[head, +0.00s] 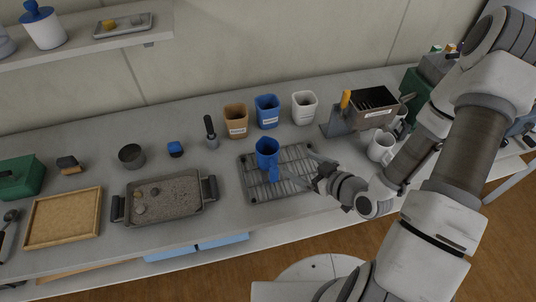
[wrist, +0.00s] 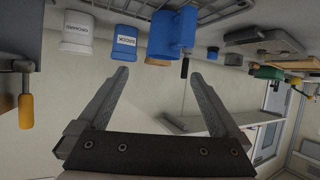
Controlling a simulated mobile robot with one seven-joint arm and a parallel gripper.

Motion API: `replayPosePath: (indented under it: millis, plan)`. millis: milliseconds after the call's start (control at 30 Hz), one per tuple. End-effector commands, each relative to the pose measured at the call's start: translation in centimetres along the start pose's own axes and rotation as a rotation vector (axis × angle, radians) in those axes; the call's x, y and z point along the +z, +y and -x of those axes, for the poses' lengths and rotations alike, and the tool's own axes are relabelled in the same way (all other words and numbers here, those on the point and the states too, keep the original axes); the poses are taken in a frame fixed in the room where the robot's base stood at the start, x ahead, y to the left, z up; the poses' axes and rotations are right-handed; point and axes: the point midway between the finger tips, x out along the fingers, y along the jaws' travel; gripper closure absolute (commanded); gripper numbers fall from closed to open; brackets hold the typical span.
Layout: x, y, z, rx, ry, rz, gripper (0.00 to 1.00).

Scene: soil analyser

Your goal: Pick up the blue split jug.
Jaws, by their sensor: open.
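The blue split jug (head: 267,153) stands upright on the dark wire rack (head: 253,191), its handle facing the front of the bench. My gripper (head: 298,168) is just right of the jug with its fingers spread, low over the rack. In the wrist view, which appears upside down, the jug (wrist: 172,32) is at the top, beyond the fingertips. My gripper (wrist: 158,75) is open and empty there, and the jug is not between the fingers. I cannot tell the exact gap from the fingertips to the jug.
A tan cup (head: 235,121), a labelled blue cup (head: 267,111) and a white cup (head: 304,107) stand behind the rack. A tray of soil (head: 162,211) is to the left. A box with an orange handle (head: 345,99) and a white mug (head: 381,147) are to the right.

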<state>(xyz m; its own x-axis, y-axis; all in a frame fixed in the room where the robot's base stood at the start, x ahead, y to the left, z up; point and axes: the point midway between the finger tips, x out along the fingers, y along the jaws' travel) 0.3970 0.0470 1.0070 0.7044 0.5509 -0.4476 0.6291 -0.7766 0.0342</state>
Motion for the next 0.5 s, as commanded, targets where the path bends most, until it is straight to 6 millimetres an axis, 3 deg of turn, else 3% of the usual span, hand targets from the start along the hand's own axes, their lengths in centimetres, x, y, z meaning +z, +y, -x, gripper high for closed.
replayPosePath:
  millis: [233, 500]
  plan:
    - [-0.5, -0.9, 0.0, -0.007, 0.072, -0.034, 0.0]
    - [-0.3, -0.9, -2.2, -0.008, 0.075, -0.03, 0.0]
